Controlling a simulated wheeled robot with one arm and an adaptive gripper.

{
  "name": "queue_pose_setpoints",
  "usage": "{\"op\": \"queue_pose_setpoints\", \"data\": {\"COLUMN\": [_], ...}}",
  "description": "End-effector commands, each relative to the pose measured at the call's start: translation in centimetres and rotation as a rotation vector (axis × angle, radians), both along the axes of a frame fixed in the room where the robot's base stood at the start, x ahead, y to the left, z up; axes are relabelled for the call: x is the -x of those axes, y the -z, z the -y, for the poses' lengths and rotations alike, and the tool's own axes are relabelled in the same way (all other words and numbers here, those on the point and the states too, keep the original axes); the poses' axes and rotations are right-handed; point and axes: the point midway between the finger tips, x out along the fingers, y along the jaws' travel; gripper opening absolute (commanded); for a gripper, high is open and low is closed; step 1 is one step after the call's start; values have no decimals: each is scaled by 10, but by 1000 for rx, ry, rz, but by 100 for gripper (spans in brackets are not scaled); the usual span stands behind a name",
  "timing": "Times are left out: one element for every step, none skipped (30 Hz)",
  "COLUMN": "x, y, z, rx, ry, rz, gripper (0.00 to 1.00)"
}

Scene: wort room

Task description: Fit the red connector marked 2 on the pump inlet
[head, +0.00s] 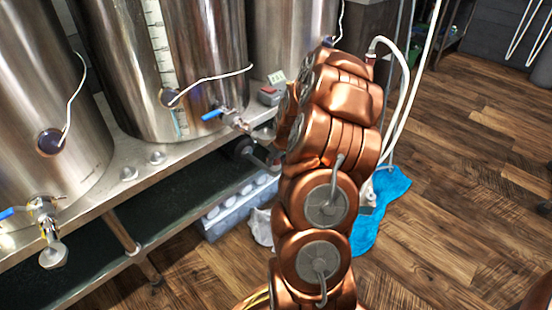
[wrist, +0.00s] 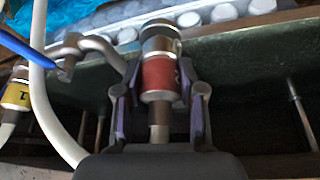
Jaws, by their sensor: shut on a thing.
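In the wrist view my gripper (wrist: 160,92) is shut on the red connector (wrist: 160,76), a red band on a silver metal body, with one finger on each side. A silver metal collar (wrist: 158,40) lies in line at its far end. I cannot tell whether it is part of the connector or a fitting it touches. The number mark on the red band is not readable. I cannot identify the pump inlet with certainty.
A yellow-banded connector (wrist: 15,96) and a white hose (wrist: 42,90) are at left in the wrist view, near a bent metal pipe (wrist: 95,48). In the head view steel tanks (head: 180,60) stand on a metal bench (head: 105,205).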

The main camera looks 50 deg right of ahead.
Motion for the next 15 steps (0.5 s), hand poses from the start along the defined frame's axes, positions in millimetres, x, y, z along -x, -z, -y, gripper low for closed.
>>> {"op": "queue_pose_setpoints", "data": {"x": [0, 0, 0, 0, 0, 0, 0, 0, 0, 0, 0, 0, 0, 0, 0], "y": [1, 1, 2, 2, 3, 4, 4, 5, 5, 6, 6, 7, 7, 8, 9], "z": [0, 0, 0, 0, 0, 0, 0, 0, 0, 0, 0, 0, 0, 0, 0], "rx": [0, 0, 0, 0, 0, 0, 0, 0, 0, 0, 0, 0, 0, 0, 0], "ry": [0, 0, 0, 0, 0, 0, 0, 0, 0, 0, 0, 0, 0, 0, 0], "rz": [0, 0, 0, 0, 0, 0, 0, 0, 0, 0, 0, 0, 0, 0, 0], "gripper": [0, 0, 0, 0, 0, 0, 0, 0, 0, 0, 0, 0, 0, 0, 0]}}
